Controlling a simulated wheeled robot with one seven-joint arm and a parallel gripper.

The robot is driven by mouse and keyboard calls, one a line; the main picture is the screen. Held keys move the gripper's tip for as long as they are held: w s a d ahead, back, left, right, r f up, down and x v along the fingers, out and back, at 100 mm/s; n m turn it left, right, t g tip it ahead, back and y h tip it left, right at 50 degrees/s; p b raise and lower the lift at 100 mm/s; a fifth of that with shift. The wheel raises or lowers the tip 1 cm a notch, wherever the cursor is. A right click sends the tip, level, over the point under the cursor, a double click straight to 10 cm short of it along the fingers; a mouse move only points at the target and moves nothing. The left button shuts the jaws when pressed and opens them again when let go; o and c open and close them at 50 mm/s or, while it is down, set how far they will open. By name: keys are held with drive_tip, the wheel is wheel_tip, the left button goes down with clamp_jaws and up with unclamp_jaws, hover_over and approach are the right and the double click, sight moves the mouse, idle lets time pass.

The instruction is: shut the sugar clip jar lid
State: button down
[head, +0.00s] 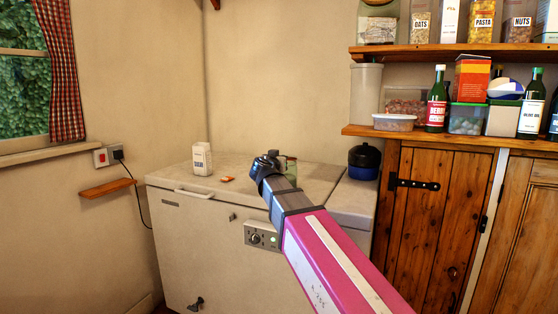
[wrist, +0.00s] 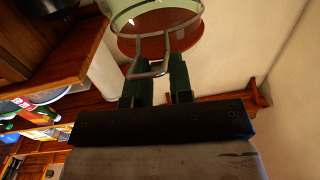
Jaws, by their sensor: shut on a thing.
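The sugar clip jar (head: 291,167) stands on the white chest freezer, mostly hidden behind my gripper and arm in the head view. In the wrist view the clear glass jar (wrist: 158,8) shows at the top edge, with a greenish rim, a reddish-brown round area and a bent wire clip (wrist: 150,70). My gripper (wrist: 160,62) has its dark fingers at the jar, with a narrow gap between them. It is shut on part of the jar; which part is hard to tell. Whether the lid is fully down is unclear.
A white sugar packet (head: 202,159) and a small orange item (head: 227,178) are on the chest freezer (head: 190,222), left of my gripper. A dark blue lidded pot (head: 363,162) stands to the right. Shelves (head: 455,135) with bottles and boxes are on the right wall.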

drive_tip(key=shift+f, duration=0.1)
drive_tip(key=c, duration=1)
unclamp_jaws()
drive_tip(key=v, duration=1)
drive_tip(key=shift+s, duration=0.35)
drive_tip(key=shift+a, duration=0.1)
